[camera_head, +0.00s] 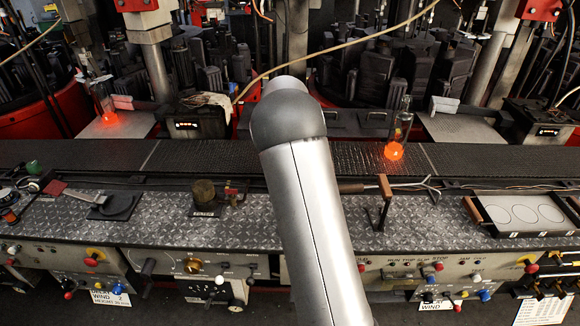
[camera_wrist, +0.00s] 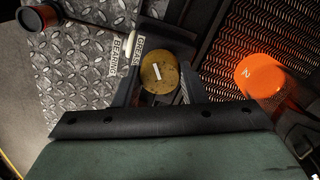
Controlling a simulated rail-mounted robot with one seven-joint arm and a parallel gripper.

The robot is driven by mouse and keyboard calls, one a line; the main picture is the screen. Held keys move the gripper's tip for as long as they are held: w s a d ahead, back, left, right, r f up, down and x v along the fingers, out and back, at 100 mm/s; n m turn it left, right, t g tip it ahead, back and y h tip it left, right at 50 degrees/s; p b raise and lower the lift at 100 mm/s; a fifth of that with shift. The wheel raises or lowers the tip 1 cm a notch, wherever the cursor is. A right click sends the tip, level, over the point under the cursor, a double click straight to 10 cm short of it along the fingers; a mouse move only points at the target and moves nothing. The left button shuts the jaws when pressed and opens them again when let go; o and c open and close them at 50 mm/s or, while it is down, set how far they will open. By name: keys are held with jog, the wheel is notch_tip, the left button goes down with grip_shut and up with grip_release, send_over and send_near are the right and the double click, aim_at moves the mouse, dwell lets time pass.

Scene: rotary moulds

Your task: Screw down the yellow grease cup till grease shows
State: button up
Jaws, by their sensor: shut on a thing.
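The yellow grease cup (camera_wrist: 158,74) shows from above in the wrist view as a round, dull yellow top with a small white mark across it. My gripper (camera_wrist: 158,88) has a finger on each side of the cup and is shut on it. The cup sits by a dark mount with white labels, GREASE (camera_wrist: 139,52) and BEARING (camera_wrist: 120,54), at its left. The lower part of the cup is hidden, and I cannot make out any grease there. In the head view my arm crosses the middle and my gripper does not show.
A dark round cup (camera_wrist: 36,17) stands at upper left on tread plate. In the head view, a glowing bottle (camera_head: 395,150) stands on the conveyor (camera_head: 450,158).

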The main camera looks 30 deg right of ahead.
jog(key=o, duration=1)
jog(key=shift+r, duration=0.15)
notch_tip(320, 180, up, 17)
jog(key=shift+r+b, duration=0.15)
jog(key=shift+b, duration=0.4)
